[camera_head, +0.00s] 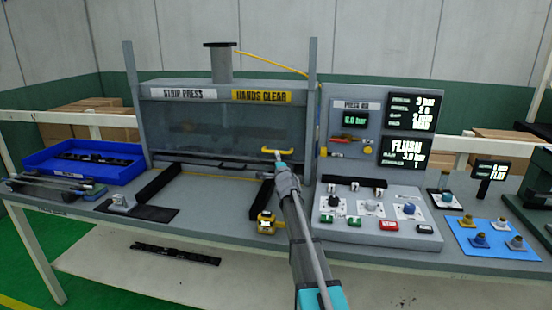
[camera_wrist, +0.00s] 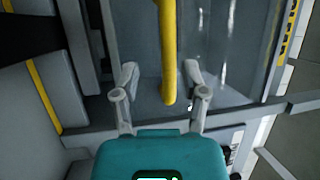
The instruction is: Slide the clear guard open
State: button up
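The clear guard (camera_head: 215,130) is a see-through panel across the front of the grey strip press, below the "STRIP PRESS" and "HANDS CLEAR" labels. It also shows in the wrist view (camera_wrist: 225,50). Its yellow handle (camera_head: 291,150) is at the guard's right side. My gripper (camera_head: 279,158) is at the handle, reaching up from the front. In the wrist view the gripper (camera_wrist: 162,78) has its two fingers apart, one on each side of the yellow handle (camera_wrist: 168,50), with gaps visible on both sides. The handle's far side is hidden.
A control panel (camera_head: 375,232) with buttons and knobs stands right of my arm. A yellow device (camera_head: 266,223) sits close to the arm's left. A blue tray (camera_head: 50,164) is at the left. Black rails (camera_head: 160,182) lie before the press, with bare table between them.

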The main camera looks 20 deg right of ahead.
jog(key=d+b+v, duration=0.2)
jog(key=b+v, duration=0.1)
jog(key=v, duration=1.4)
jog(key=shift+s, duration=0.45)
jog(key=shift+f, duration=0.15)
